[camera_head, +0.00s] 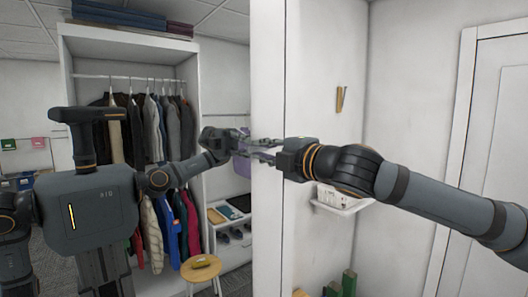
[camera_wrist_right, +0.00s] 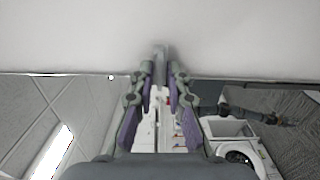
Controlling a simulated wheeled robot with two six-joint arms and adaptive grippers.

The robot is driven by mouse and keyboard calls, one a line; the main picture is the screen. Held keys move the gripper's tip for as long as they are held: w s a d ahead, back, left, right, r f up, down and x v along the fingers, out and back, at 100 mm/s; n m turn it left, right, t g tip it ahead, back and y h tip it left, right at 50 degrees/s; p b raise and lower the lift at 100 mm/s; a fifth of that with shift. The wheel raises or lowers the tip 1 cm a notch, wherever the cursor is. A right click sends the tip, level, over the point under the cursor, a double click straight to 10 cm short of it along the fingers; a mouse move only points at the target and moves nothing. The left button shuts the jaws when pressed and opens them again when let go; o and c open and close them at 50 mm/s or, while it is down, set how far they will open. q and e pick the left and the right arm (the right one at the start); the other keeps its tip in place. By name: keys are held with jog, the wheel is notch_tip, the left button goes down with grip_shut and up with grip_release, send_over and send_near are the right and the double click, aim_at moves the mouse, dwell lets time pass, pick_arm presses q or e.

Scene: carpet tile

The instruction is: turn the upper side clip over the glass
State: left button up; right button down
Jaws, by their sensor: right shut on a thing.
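The glass is a tall mirror (camera_head: 225,75) that fills the left of the head view and reflects my own body and the room. Its right edge meets a white wall strip. My right gripper (camera_head: 254,149) reaches in from the right and is at this edge. In the wrist view its fingers (camera_wrist_right: 160,76) are closed together on a small grey clip (camera_wrist_right: 160,52) at the mirror's edge. The fingers hide much of the clip, and I cannot tell how far it is turned. My left gripper is not directly in view.
A white door (camera_head: 497,130) stands at the far right. The wardrobe, clothes and stool appear only as reflections.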

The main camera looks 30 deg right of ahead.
jog(key=shift+a+f, duration=0.1)
jog(key=shift+f, duration=0.05)
jog(key=c, duration=1.5)
grip_release()
jog(key=shift+s, duration=0.1)
